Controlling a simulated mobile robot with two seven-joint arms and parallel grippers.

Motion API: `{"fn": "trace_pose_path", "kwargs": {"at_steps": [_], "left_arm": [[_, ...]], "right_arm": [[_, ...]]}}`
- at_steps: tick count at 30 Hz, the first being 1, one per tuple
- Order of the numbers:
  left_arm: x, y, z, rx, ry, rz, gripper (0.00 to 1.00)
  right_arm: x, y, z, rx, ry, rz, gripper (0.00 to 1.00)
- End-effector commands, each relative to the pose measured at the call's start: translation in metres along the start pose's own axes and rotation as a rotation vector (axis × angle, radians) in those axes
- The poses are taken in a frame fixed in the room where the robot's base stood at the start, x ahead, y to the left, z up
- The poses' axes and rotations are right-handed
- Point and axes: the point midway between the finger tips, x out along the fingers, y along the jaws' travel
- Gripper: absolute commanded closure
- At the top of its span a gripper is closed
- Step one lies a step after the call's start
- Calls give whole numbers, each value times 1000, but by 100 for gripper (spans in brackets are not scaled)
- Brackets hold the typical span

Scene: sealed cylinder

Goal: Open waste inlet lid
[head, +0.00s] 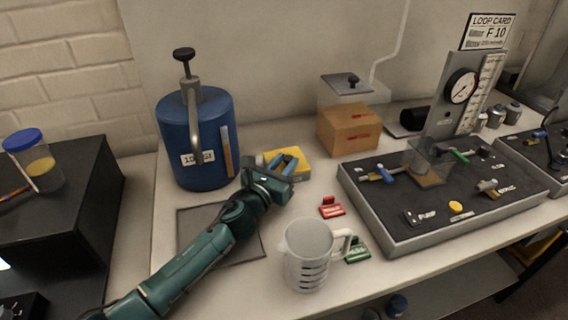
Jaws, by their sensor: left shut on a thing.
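No readable label marks a waste inlet. My right gripper is out of view.
The blue cylinder (180,140) with a black-topped stem stands close left of my gripper. A clear jug (306,262) stands in front. Red (332,208) and green tags lie near it. A dark valve panel (400,215) and cardboard box (348,132) are at right.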

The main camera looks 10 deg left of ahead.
Motion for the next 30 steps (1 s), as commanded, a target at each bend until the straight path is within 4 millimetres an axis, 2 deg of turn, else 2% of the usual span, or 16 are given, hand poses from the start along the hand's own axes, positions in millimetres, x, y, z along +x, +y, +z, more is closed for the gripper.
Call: {"fn": "trace_pose_path", "kwargs": {"at_steps": [17,30], "left_arm": [[1,2,6,3,-2,0,100],[5,6,22,6,-9,2,100]], "right_arm": [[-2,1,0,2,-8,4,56],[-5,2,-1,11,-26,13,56]]}}
